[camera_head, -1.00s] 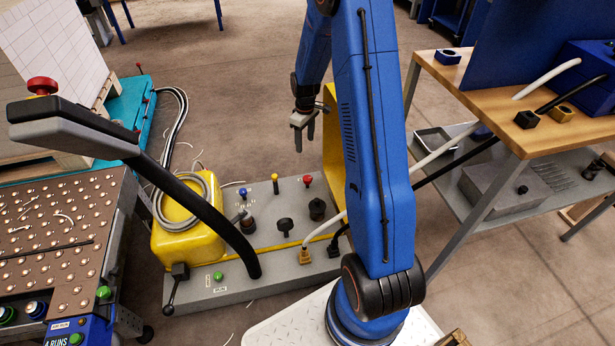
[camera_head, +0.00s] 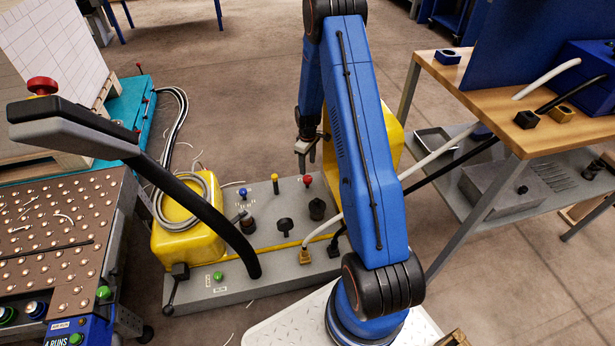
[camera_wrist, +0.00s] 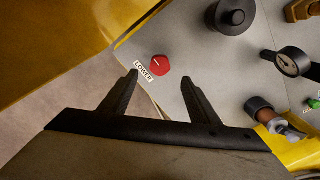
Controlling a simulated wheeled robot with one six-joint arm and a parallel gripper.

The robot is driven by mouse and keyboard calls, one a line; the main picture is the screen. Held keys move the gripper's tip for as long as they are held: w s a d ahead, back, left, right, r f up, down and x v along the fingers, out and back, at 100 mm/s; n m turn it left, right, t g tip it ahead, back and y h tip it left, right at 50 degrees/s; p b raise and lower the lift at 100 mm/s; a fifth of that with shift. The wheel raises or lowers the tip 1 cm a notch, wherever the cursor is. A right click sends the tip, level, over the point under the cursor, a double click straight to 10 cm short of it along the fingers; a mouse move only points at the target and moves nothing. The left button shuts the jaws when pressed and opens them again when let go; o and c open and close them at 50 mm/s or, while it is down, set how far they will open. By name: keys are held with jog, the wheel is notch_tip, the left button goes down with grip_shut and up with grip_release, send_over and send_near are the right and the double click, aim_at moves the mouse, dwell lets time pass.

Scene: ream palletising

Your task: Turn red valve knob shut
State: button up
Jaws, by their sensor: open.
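The red valve knob (camera_head: 307,181) stands on the grey deck of a low machine, near its far right edge. In the wrist view the red knob (camera_wrist: 159,65) has a pale pointer mark and a label reading LOWER beside it. My gripper (camera_head: 306,162) is above the knob in the head view. In the wrist view my gripper (camera_wrist: 161,80) is open and empty, with the knob just beyond the fingertips and between them in the picture. The fingers appear apart from the knob.
A yellow housing (camera_head: 394,135) rises close beside the red knob. A workbench (camera_head: 480,85) stands at right.

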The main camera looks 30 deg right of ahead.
aim_at(308, 178)
notch_tip(308, 178, down, 8)
jog(key=shift+f, duration=0.1)
dwell(0.4)
jog(key=c, duration=1.1)
